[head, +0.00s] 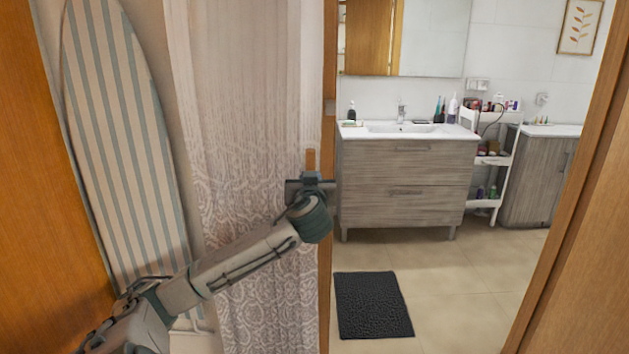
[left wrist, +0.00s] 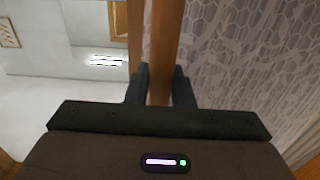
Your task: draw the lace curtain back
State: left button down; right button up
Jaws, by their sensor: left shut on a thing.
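The lace curtain (head: 245,130) hangs in the left half of the head view, sheer above and patterned lower down. It covers the left side of the doorway. Its lace also shows at the right of the left wrist view (left wrist: 245,50). My left gripper (head: 310,180) is at the curtain's right edge, shut on an upright wooden bar (left wrist: 164,45). The bar's top (head: 311,160) sticks up above the fingers. In the left wrist view the bar stands between the two fingers, along the lace edge. My right gripper is not in view.
A striped ironing board (head: 120,150) leans on the wall left of the curtain. The doorway right of the curtain is open, showing a dark mat (head: 372,305), a sink cabinet (head: 405,185) and a white cart (head: 503,165) with cosmetics. A wooden door frame (head: 580,180) bounds the right.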

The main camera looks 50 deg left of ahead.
pick_arm(q)
jog(key=shift+a+r, duration=0.1)
jog(key=shift+r, duration=0.05)
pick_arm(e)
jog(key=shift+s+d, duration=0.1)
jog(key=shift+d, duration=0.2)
pick_arm(q)
jog(key=c, duration=1.6)
grip_release()
jog(key=o, duration=0.3)
jog(key=shift+w+a, duration=0.1)
jog(key=b+v, duration=0.1)
jog(key=v, duration=0.4)
jog(key=b+v, duration=0.2)
jog(key=v, duration=0.3)
jog(key=shift+d+f, duration=0.2)
jog(key=shift+f, duration=0.05)
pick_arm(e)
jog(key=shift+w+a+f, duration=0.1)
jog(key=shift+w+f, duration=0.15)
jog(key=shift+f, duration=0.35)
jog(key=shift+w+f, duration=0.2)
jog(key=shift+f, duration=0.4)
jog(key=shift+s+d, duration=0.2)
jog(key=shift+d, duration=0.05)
